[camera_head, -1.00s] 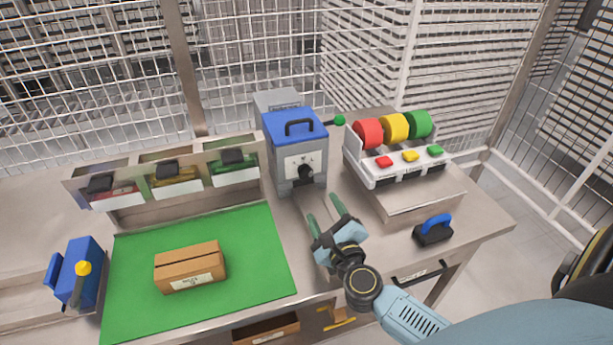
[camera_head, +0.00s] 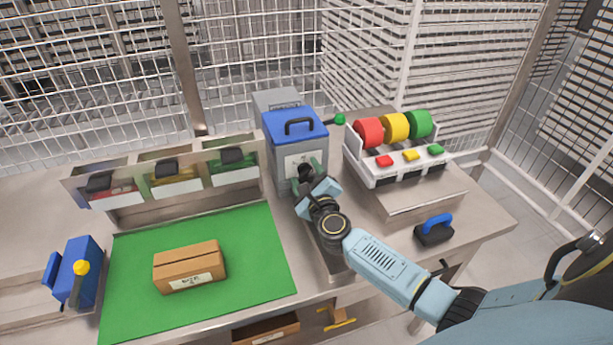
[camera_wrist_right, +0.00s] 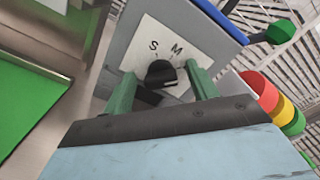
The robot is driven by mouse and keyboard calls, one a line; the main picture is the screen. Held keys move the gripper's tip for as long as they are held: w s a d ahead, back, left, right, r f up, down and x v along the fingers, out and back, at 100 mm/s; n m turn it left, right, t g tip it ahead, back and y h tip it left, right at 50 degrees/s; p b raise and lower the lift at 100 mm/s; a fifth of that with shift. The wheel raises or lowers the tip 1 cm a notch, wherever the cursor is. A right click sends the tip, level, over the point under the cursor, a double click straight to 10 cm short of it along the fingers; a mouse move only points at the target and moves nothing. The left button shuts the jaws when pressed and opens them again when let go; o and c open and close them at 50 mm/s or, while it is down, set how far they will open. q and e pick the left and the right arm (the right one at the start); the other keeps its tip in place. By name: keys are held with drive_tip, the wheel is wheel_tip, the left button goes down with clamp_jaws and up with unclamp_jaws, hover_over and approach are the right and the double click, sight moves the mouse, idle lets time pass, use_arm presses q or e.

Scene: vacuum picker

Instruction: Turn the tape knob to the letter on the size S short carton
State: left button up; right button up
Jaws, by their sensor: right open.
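The black tape knob (camera_wrist_right: 161,74) sits on the white plate (camera_wrist_right: 150,42) on the front of the grey and blue tape machine (camera_head: 297,150). The letters S and M show above it in the right wrist view; lower letters are hidden. My right gripper (camera_head: 307,177) is open, its green fingers (camera_wrist_right: 160,88) on either side of the knob; I cannot tell whether they touch it. A brown carton (camera_head: 189,265) with a white label lies on the green mat (camera_head: 255,285); the label's writing is too small to read. My left gripper is not in view.
Red, yellow and green tape rolls (camera_head: 394,127) stand on a white rack to the right. A blue-handled tool (camera_head: 434,230) lies at the right front. A blue device (camera_head: 76,270) stands left of the mat. Three bins (camera_head: 170,178) line the back.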

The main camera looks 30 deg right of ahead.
drive_tip(key=c, duration=1)
